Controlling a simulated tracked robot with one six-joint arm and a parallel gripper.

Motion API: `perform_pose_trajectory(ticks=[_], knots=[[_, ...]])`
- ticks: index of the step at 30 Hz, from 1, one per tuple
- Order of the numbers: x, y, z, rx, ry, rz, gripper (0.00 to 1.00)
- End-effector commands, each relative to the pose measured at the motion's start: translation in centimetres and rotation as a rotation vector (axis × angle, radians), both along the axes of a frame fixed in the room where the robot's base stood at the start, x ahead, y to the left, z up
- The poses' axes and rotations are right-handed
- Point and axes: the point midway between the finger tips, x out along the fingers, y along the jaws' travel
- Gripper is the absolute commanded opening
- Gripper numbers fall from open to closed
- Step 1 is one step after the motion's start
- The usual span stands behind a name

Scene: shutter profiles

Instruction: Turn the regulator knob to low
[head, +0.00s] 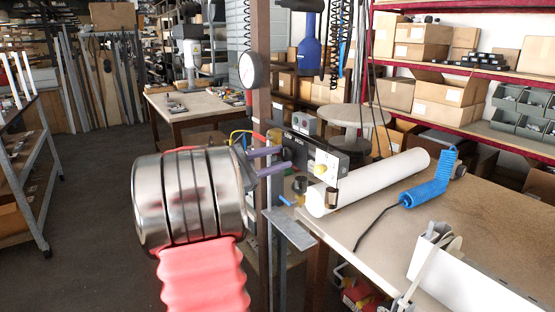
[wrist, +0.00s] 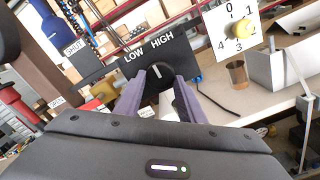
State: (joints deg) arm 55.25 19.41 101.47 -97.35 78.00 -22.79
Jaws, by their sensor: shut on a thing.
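The regulator knob (wrist: 157,72) is black with a white pointer line. It sits on a black panel (wrist: 119,77) lettered LOW and HIGH in the wrist view. The pointer stands near upright, between the two words. My gripper (wrist: 160,76) has its two purple-grey fingers on either side of the knob and is shut on it. In the head view the panel (head: 346,143) stands at the table's near left corner, and my gripper (head: 287,158) reaches it from the left. The knob is hidden there behind the fingers.
A yellow knob (wrist: 242,30) on a white numbered plate is right of the panel. A brass-coloured fitting (wrist: 104,91) is at its left. A white roll (head: 370,182), a blue coiled-hose tool (head: 425,193) and a white channel (head: 465,280) lie on the table (head: 500,220).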

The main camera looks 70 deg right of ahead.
Motion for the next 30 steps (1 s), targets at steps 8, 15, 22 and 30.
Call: perform_pose_trajectory(ticks=[8,15,22,30], knots=[[-0.1,0.0,-0.3,0.005,0.000,-0.003,0.53],[-0.1,0.1,-0.1,0.001,-0.001,-0.002,0.53],[0.9,1.1,-0.1,0.002,-0.002,0.000,0.53],[3.8,4.4,-0.2,0.002,-0.001,0.002,0.53]])
